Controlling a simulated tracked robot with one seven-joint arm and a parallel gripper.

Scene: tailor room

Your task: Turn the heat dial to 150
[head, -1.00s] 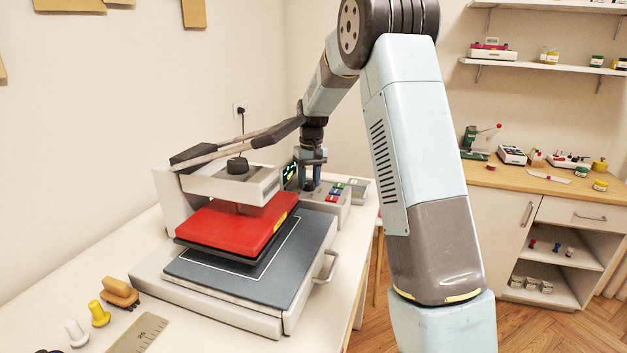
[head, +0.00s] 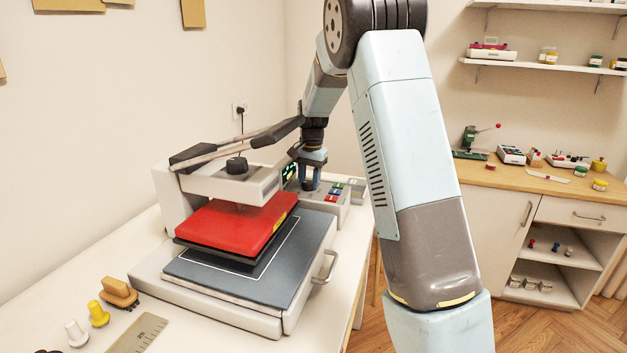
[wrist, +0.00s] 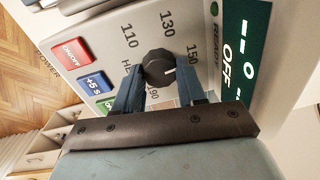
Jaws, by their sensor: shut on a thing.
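The heat dial (wrist: 157,66) is a black knob on the grey control panel (wrist: 105,50), seen in the wrist view. Its white pointer mark faces right, toward the side where the printed 150 (wrist: 193,54) is; I cannot tell if it lines up exactly. The 110, 130 and 190 marks also show around it; one finger covers part of the scale. My gripper (wrist: 160,82) is shut on the dial, one finger at each side.
A green display (wrist: 240,55) reading OFF is beside the dial. A red ON/OFF button (wrist: 71,51) and a blue +5 s button (wrist: 92,84) are close by. The heat press with its raised red plate (head: 238,222) stands left of the control box.

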